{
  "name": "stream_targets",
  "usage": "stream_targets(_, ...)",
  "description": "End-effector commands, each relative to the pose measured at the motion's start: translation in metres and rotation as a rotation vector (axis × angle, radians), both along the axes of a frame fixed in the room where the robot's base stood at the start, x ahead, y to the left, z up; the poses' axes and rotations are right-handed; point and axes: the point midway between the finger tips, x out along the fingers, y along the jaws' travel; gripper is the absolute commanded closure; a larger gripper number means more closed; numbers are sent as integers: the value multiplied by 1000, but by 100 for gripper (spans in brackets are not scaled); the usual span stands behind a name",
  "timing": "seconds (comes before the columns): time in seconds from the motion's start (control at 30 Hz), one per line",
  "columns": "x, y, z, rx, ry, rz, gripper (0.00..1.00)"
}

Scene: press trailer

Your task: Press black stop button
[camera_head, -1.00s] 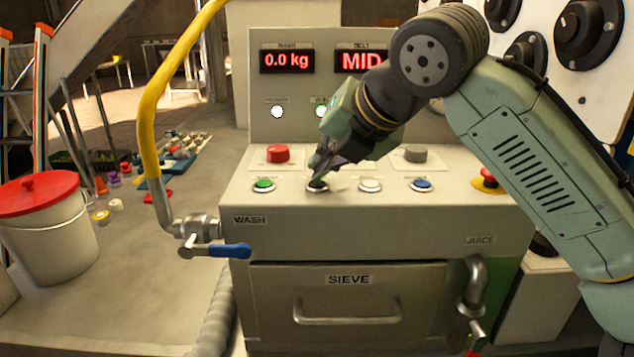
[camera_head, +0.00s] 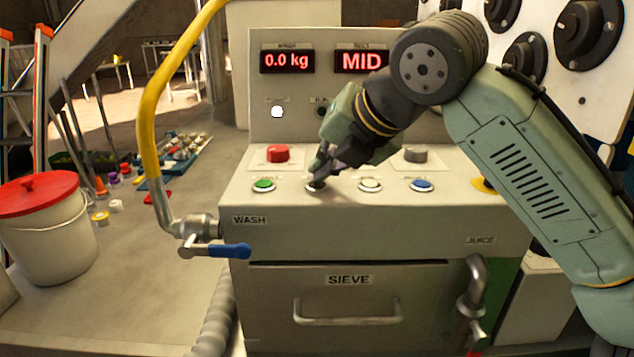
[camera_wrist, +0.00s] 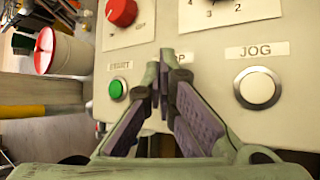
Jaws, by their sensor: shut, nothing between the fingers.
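The black stop button (camera_head: 315,187) is on the sloped panel in the head view, between the green button (camera_head: 263,185) and the white button (camera_head: 370,185). My gripper (camera_head: 318,178) is shut and empty, pointing down, with its fingertips at the black button and covering most of it. They appear to touch it. In the wrist view the shut fingertips (camera_wrist: 163,70) hide the black button and part of its label, with the green button (camera_wrist: 118,89) to the left and the white JOG button (camera_wrist: 257,88) to the right.
A blue button (camera_head: 421,185), a red knob (camera_head: 278,153) and a grey knob (camera_head: 415,153) are nearby on the panel. Displays read 0.0 kg (camera_head: 287,61) and MID (camera_head: 361,61). A yellow hose (camera_head: 147,110) rises at the left.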

Motion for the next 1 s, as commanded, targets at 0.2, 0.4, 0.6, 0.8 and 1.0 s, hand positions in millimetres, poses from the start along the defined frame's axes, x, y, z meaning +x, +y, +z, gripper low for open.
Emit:
stream_targets(0.2,0,0,-1,-1,2,1,100)
stream_targets(0.4,0,0,2,0,2,1,100)
stream_targets(0.6,0,1,13,-1,1,2,100)
stream_targets(0.8,0,0,15,0,2,0,100)
stream_targets(1.0,0,0,15,-1,1,0,100)
